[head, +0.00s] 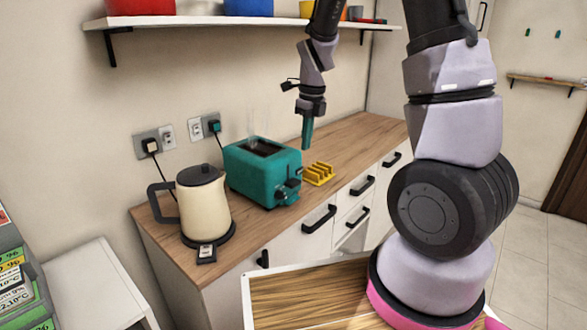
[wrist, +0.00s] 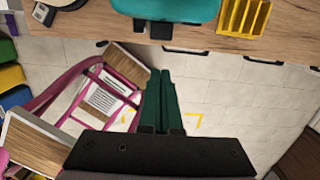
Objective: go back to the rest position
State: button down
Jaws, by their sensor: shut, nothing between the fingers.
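My gripper (head: 307,138) hangs from the arm with its green fingers pointing down, at the right of the teal toaster and near the yellow rack in the head view. In the wrist view the two green fingers of my gripper (wrist: 161,75) lie together with nothing between them. Below the fingers the wrist view shows the floor (wrist: 225,85) beyond the counter's front edge. The arm is raised and bent, with its thick lower links filling the right of the head view.
The teal toaster (head: 265,175) stands on the wooden counter (head: 345,142) with faint steam above it. The yellow rack (head: 320,174) is beside it, and a cream kettle (head: 203,203) stands at the left. A white shelf (head: 240,21) with bowls hangs above. Drawers with black handles face the floor.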

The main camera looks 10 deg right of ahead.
jog(key=s+d+r+n+t, duration=0.2)
jog(key=s+r+n+t, duration=0.1)
jog(key=s+r+n, duration=0.7)
jog(key=s+d+r+n+t+y, duration=0.1)
jog(key=s+r+n+t, duration=0.2)
jog(key=s+r+n, duration=0.6)
notch_tip(320, 180, up, 4)
jog(key=n, duration=0.5)
jog(key=shift+s+d+f+n, duration=0.25)
jog(key=shift+s+d+n, duration=0.1)
jog(key=shift+d+n, duration=0.05)
